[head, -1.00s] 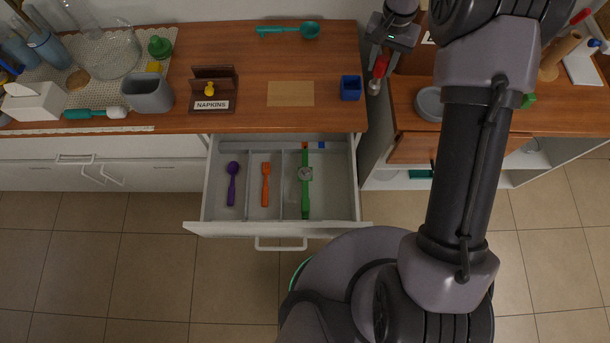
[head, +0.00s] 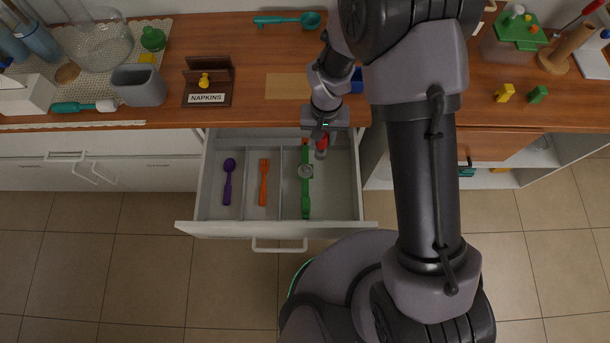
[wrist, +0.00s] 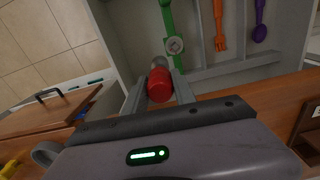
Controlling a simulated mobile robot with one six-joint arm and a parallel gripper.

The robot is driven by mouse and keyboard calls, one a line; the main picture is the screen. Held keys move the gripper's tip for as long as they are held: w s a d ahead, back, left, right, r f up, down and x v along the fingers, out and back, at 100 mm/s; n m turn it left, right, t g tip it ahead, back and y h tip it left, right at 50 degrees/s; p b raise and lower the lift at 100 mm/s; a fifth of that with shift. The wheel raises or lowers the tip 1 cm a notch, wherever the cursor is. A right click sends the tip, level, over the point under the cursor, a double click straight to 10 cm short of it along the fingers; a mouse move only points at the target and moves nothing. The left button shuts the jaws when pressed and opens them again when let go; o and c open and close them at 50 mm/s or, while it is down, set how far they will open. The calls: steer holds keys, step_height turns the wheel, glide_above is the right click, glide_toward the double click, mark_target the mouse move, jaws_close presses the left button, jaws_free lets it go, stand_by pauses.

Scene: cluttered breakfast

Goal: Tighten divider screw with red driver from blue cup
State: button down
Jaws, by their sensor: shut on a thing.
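My gripper (head: 324,133) is shut on the red driver (head: 322,146) and holds it over the back of the open drawer (head: 345,215), near the right compartment. In the wrist view, the driver's red handle (wrist: 159,87) sits between both fingers, with a grey part beyond it. The blue cup (head: 357,80) stands on the counter, partly hidden behind my arm. Grey dividers (head: 274,185) split the drawer. A green piece with a round grey disc (head: 305,178) lies along the right divider. I cannot make out the divider screw for certain.
A purple spoon (head: 228,180) and an orange fork (head: 263,182) lie in the left and middle compartments. The right compartment's front is clear.

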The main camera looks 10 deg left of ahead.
steer(key=s+a+f+b, duration=0.1)
steer(key=s+a+f, duration=0.1)
steer(key=a+f, duration=0.2)
steer(key=shift+s+f, duration=0.15)
steer(key=shift+f, duration=0.75)
steer(key=shift+r+b, duration=0.1)
steer(key=shift+b, duration=0.35)
steer(key=shift+f+b, duration=0.9)
steer(key=shift+f, duration=0.05)
steer(key=shift+f+b, duration=0.45)
steer(key=shift+f, duration=0.05)
steer(key=c, duration=0.9)
jaws_free()
steer(key=shift+c, duration=0.2)
